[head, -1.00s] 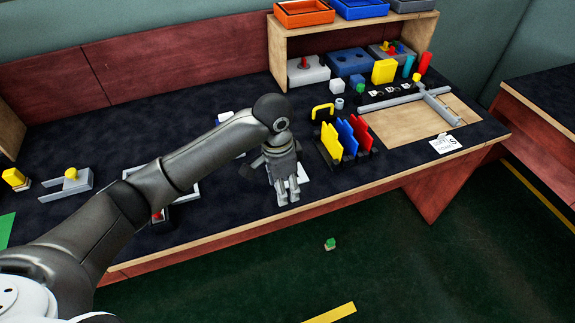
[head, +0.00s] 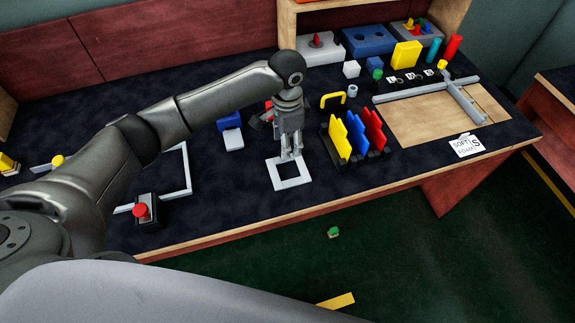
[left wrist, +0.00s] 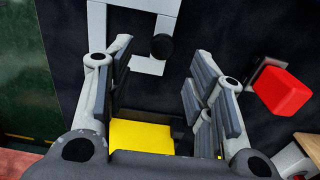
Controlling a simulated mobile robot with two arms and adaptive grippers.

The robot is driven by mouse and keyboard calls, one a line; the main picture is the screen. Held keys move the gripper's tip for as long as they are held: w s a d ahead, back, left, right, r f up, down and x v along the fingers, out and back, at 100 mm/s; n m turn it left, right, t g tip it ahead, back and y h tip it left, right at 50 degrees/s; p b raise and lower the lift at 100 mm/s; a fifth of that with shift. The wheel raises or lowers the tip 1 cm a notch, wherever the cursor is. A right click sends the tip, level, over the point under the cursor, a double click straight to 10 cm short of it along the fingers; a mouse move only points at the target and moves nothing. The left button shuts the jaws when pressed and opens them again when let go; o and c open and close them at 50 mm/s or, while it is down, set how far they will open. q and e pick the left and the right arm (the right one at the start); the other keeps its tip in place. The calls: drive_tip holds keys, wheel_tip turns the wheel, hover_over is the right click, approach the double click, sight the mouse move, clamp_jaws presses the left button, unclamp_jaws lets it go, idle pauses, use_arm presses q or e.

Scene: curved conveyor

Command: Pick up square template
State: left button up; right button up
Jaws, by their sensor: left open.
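The square template (head: 277,176) is a thin white square frame lying flat on the dark tabletop near the front edge. My left gripper (head: 291,156) points down at its far side, with its fingertips over or beside the far bar. I cannot tell whether they touch it. In the left wrist view, part of a white frame (left wrist: 97,32) shows at the top, with a dark round knob-like thing (left wrist: 162,46) by its bar. The fingers of my left gripper (left wrist: 160,80) are spread, with nothing between them. My right gripper is not in view.
A rack with yellow, blue and red panels (head: 374,130) stands close right of the gripper. A yellow handle (head: 332,99) lies behind it. A blue and white item (head: 231,130) and a red button box (head: 144,209) are to the left. A small green object (head: 334,232) is on the floor.

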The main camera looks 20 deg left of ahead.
use_arm(q)
drive_tip(key=f, duration=0.4)
drive_tip(key=shift+s+a+f, duration=0.25)
drive_tip(key=shift+s+a, duration=0.05)
drive_tip(key=shift+a, duration=0.1)
drive_tip(key=shift+f, duration=0.25)
drive_tip(key=shift+w+f, duration=0.1)
drive_tip(key=shift+f, duration=0.05)
drive_tip(key=c, duration=1)
clamp_jaws()
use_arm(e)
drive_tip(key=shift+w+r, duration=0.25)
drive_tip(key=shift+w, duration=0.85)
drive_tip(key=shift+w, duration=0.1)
